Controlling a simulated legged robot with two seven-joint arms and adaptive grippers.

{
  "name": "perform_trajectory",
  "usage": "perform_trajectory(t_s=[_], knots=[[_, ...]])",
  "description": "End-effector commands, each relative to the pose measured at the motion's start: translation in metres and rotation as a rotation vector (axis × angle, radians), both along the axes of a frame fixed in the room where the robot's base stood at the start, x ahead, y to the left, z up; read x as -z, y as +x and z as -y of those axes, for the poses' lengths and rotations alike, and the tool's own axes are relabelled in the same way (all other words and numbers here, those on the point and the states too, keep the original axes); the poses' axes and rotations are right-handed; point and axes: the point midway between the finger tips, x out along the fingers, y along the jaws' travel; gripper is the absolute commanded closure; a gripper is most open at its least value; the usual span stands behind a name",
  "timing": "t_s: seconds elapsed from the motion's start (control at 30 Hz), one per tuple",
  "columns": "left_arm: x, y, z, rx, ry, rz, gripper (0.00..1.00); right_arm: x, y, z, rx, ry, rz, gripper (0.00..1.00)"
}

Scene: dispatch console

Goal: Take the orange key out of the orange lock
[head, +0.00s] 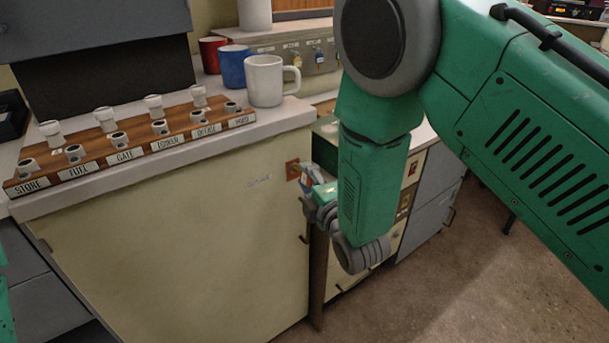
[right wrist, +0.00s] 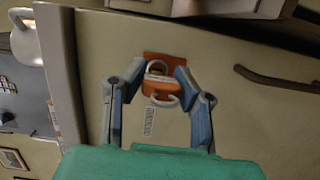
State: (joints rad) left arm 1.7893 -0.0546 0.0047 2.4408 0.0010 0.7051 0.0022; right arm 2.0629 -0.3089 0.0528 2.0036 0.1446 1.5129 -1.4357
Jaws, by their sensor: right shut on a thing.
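The orange lock (head: 292,171) is a small orange plate on the cream cabinet front, near its right edge. It also shows in the right wrist view (right wrist: 170,57), behind the fingertips. The orange key (right wrist: 161,86), with a pale, rounded handle, stands at the lock. My right gripper (right wrist: 161,80) is shut on the key, one blue-grey finger on each side. In the head view my right gripper (head: 309,178) is close in front of the lock, and the key is mostly hidden. I cannot tell how deep the key sits. My left gripper is out of view.
A wooden rack (head: 130,146) with labelled holders stands on the cabinet top. A white mug (head: 265,82), a blue mug (head: 233,68) and a red mug (head: 211,54) stand behind it. A dark door handle (right wrist: 275,82) is beside the lock. Open floor lies at right.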

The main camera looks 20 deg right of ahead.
Motion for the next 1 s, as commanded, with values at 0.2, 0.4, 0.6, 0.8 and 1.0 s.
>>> perform_trajectory(t_s=[0.2,0.4,0.6,0.8,1.0], knots=[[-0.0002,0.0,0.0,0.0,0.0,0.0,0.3,0.0,-0.0004,0.0006,0.001,-0.001,0.0,1.0],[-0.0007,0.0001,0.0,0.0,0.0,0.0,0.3,-0.0001,-0.0016,0.001,0.001,-0.001,0.0,1.0],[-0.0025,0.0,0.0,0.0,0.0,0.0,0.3,-0.0001,-0.0059,0.0024,0.0,-0.002,-0.001,1.0],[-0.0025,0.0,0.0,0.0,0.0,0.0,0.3,0.0001,-0.0069,0.0029,0.0,-0.001,0.0,1.0],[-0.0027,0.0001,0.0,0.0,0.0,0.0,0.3,0.0001,-0.0074,0.0031,0.001,-0.001,0.0,1.0]])
